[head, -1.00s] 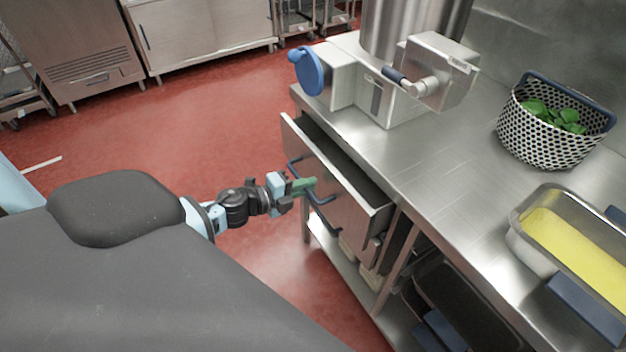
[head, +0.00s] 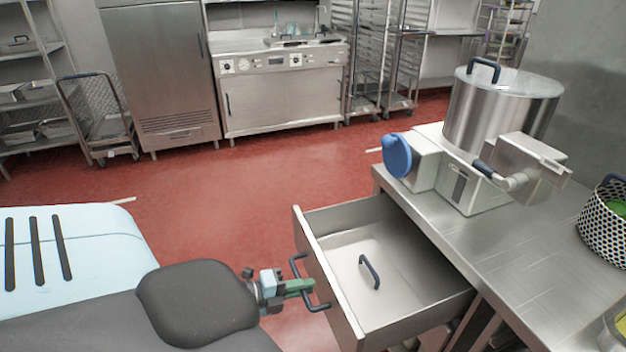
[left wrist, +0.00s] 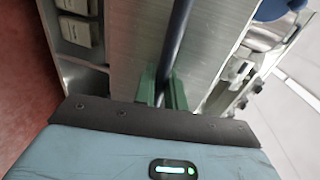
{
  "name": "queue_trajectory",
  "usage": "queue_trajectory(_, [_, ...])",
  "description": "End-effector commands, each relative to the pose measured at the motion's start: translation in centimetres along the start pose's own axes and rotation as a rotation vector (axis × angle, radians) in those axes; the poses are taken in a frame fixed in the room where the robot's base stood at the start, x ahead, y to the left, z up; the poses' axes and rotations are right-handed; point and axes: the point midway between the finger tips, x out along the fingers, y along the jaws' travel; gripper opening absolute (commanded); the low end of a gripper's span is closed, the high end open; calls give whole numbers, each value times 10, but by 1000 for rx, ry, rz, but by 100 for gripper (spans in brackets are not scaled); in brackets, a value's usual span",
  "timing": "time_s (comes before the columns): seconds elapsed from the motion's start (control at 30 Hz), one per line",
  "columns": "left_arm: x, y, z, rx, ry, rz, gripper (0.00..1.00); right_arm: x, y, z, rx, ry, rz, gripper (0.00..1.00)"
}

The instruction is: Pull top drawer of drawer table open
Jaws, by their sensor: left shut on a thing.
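The top drawer (head: 385,262) of the drawer table (head: 500,235) stands well open in the head view, pulled out to the left. A lid with a dark handle (head: 369,272) lies inside it. My left gripper (head: 303,287) is shut on the drawer's dark handle (head: 318,306) at the drawer front. In the left wrist view the green fingers (left wrist: 162,88) close around the dark handle bar (left wrist: 177,35), with the metal drawer front behind it. My right gripper is not in view.
A mixing kettle (head: 500,112) with a white base and blue knob (head: 396,155) stands on the table. A patterned basket (head: 604,225) sits at the right edge. The red floor (head: 230,185) left of the drawer is clear. Steel cabinets (head: 160,75) line the back.

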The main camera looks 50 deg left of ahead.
Motion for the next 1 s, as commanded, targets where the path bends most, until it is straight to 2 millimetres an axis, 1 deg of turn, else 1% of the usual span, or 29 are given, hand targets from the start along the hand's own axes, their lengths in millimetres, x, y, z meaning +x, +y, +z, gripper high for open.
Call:
queue_trajectory(0.17, [-6, 0, 0, 0, -1, -2, 0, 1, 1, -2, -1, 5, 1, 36])
queue_trajectory(0.5, [-6, 1, 1, 0, -1, -2, 0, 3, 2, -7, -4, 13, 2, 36])
queue_trajectory(0.53, [-6, 1, 1, 0, -1, -2, 15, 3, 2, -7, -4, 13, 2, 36])
queue_trajectory(0.63, [-6, 1, 0, 0, -1, -1, 28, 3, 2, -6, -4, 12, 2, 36])
queue_trajectory(0.67, [-6, 1, 0, 0, -1, -1, 30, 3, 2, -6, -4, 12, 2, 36])
queue_trajectory(0.9, [-7, 1, 0, 0, 0, 0, 30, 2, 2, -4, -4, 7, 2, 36])
queue_trajectory(1.0, [-10, 2, 0, -1, 0, 1, 30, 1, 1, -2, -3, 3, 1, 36])
